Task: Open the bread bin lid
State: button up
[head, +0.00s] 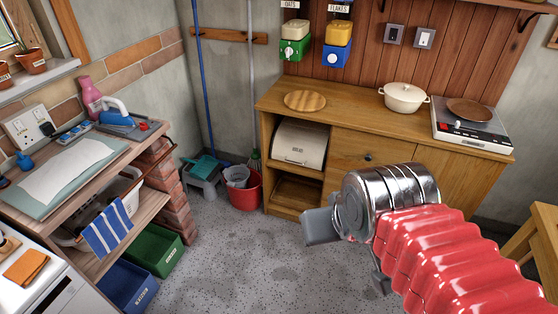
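The bread bin (301,141) is a cream, roll-front box in the upper open compartment of the wooden cabinet. Its curved front lid looks shut, with a small handle low on the front. My gripper (350,256) is at the lower right of the head view, in front of the cabinet and nearer to me, well apart from the bin. Its two grey fingers look spread, with nothing seen between them. The far finger is partly hidden behind my wrist.
A brick-legged bench (160,160) is at the left. Speckled floor (240,255) between is clear.

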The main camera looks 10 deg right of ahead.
aim_at(295, 145)
jog(key=u, duration=0.05)
jog(key=i, duration=1.6)
jog(key=z, duration=0.5)
